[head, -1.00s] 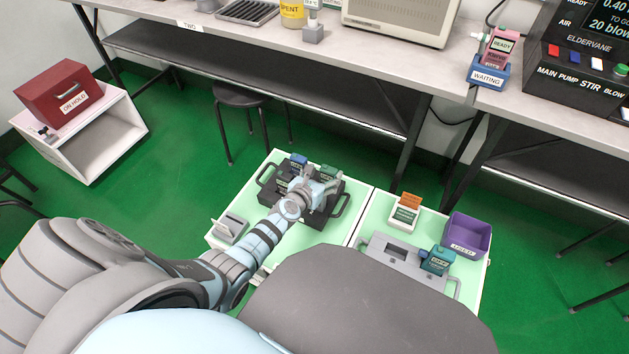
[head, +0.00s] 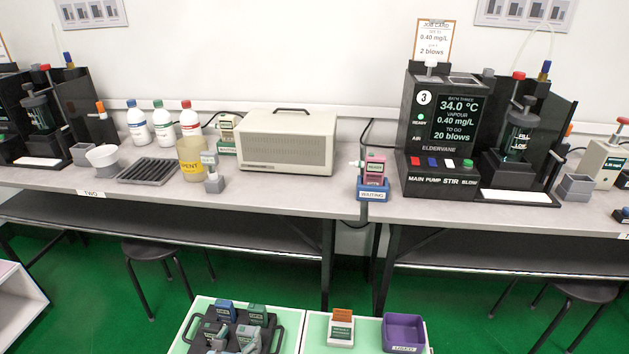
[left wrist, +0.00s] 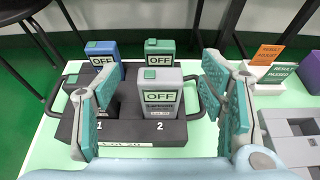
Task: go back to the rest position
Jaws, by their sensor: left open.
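My left gripper (left wrist: 155,85) is open in the left wrist view, its two teal-padded fingers spread wide. A grey tester (left wrist: 162,112) marked OFF stands upright in slot 2 of the dark tray (left wrist: 140,146) and shows between the fingers. Another grey tester in slot 1 is largely hidden behind the left finger. A blue tester (left wrist: 103,50) and a green tester (left wrist: 158,47) stand in the back row. Nothing is seen held. In the head view the tray (head: 270,336) is at the bottom edge, where little of my gripper can be made out. My right gripper is not in view.
A purple bin (head: 404,332) and a small white holder with an orange card (head: 342,328) stand right of the tray. The long bench (head: 280,190) behind carries bottles, a beige box (head: 289,143) and the black bath machine (head: 440,130). Stools stand under the bench.

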